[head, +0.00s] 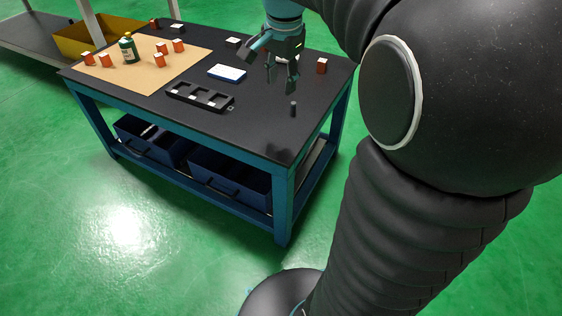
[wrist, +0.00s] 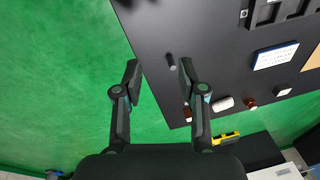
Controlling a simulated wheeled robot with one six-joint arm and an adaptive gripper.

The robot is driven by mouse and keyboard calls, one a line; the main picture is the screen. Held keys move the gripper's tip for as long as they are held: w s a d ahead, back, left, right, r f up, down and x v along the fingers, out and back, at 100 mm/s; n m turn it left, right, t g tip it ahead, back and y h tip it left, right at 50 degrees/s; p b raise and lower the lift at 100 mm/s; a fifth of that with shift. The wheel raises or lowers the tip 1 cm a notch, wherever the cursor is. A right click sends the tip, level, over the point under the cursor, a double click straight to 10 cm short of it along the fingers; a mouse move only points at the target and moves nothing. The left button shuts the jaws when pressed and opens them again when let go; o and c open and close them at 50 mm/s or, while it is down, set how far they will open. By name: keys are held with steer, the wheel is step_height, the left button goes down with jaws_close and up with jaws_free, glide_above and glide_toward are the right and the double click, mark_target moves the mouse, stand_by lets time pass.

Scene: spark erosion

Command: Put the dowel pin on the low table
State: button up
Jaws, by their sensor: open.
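The dowel pin (head: 293,109) is a small dark grey cylinder that appears to stand upright on the black top of the blue-framed workbench (head: 259,128), near its right front corner. In the wrist view the dowel pin (wrist: 171,61) shows beyond and between the fingertips, closer to the right one. My gripper (head: 281,86) is open and empty, above the bench and near the pin; in the wrist view its two fingers (wrist: 159,66) are spread apart. A low dark table (head: 28,36) stands at the upper left of the head view; whether it is the task's low table I cannot tell.
A black slotted holder (head: 200,97) and a blue-white box (head: 227,73) lie on the bench. A tan mat (head: 150,75) holds a green bottle (head: 129,48) and several orange blocks. A yellow bin (head: 75,42) is on the dark table. Blue bins (head: 229,181) sit below the bench.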

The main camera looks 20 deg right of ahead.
steer(key=s+a+f+n+t, duration=0.1)
steer(key=s+a+f+n, duration=0.2)
steer(key=s+n, duration=0.3)
steer(key=s+a+f+n+t, duration=0.2)
steer(key=s+a+n, duration=0.3)
steer(key=s, duration=0.8)
steer(key=shift+s+a+f+n+t, duration=0.15)
steer(key=shift+a+f+n+t, duration=0.3)
steer(key=shift+n, duration=0.45)
